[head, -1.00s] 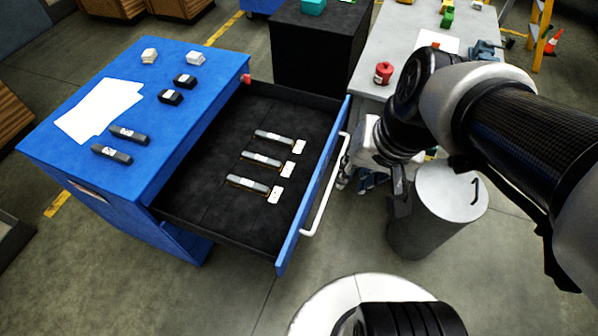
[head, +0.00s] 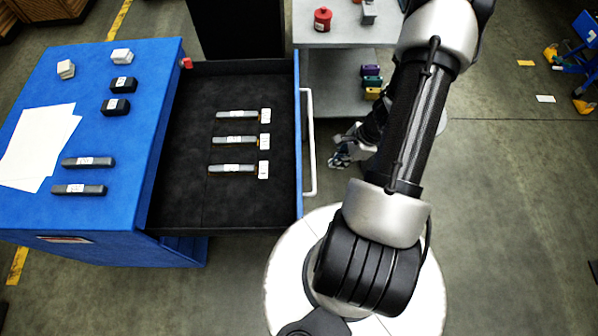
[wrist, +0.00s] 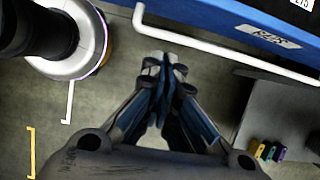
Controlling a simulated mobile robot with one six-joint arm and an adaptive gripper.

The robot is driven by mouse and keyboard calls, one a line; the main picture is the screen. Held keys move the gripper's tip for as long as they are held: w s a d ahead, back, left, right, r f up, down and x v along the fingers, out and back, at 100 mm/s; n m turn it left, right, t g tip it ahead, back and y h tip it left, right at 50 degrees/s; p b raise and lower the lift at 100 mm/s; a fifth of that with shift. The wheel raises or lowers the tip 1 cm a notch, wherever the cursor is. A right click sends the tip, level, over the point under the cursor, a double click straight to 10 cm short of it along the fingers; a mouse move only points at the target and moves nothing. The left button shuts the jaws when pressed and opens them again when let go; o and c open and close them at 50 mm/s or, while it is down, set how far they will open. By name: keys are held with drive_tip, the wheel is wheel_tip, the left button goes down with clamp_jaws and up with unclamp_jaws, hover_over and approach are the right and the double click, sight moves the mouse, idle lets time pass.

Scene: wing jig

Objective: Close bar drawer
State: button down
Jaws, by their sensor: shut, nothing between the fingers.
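The bar drawer (head: 185,215) of the blue cabinet (head: 150,75) is pulled far out to the right. Several labelled metal bars lie inside it, among them the middle bar (head: 235,140). Its white handle (head: 311,150) runs along the blue front panel; in the wrist view the handle (wrist: 215,48) crosses above my fingers. My gripper (head: 340,152) is just right of the handle in the head view, with a gap between them. In the wrist view my gripper (wrist: 168,70) is shut and empty, its fingertips below the handle and apart from it.
Paper sheets (head: 38,145), dark blocks and bars lie on the cabinet top. A grey table (head: 335,105) with a red canister (head: 322,19) and small coloured blocks (head: 371,82) stands behind my gripper. Open floor (head: 500,220) lies to the right.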

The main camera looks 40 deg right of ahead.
sight(313, 177)
drive_tip(key=b+x, duration=0.1)
drive_tip(key=x, duration=0.3)
drive_tip(key=a+b+x, duration=0.1)
drive_tip(key=b+x, duration=0.1)
drive_tip(key=x, duration=0.1)
drive_tip(key=w+a+b+x, duration=0.1)
drive_tip(key=b+x, duration=0.1)
drive_tip(key=x, duration=0.2)
drive_tip(key=shift+w+a+r, duration=0.15)
drive_tip(key=shift+w+a, duration=0.2)
drive_tip(key=shift+a, duration=0.15)
